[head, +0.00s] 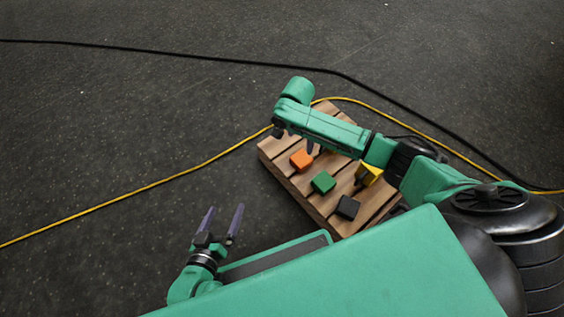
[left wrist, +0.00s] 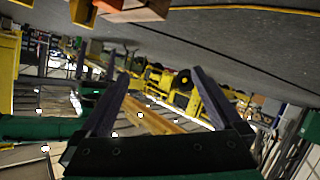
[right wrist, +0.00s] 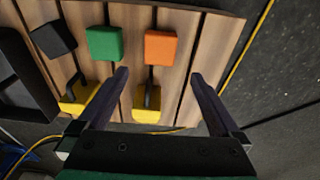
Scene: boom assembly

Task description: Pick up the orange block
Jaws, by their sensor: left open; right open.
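The orange block (head: 302,160) lies on a wooden pallet (head: 327,205), near its left edge in the head view. In the right wrist view the orange block (right wrist: 160,47) sits just beyond the gap between my right fingertips, apart from them. My right gripper (right wrist: 159,75) is open and empty above the pallet; in the head view its arm partly hides it. My left gripper (head: 224,214) is open and empty, off the pallet to the left, over the floor. Its fingers (left wrist: 159,75) also show spread in the left wrist view.
A green block (right wrist: 104,43) and a black block (right wrist: 53,38) lie in a row with the orange one. Two yellow pieces with dark parts, one (right wrist: 80,98) and another (right wrist: 152,108), lie close by the right fingers. A yellow cable (head: 150,188) and a black cable (head: 200,57) cross the open floor.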

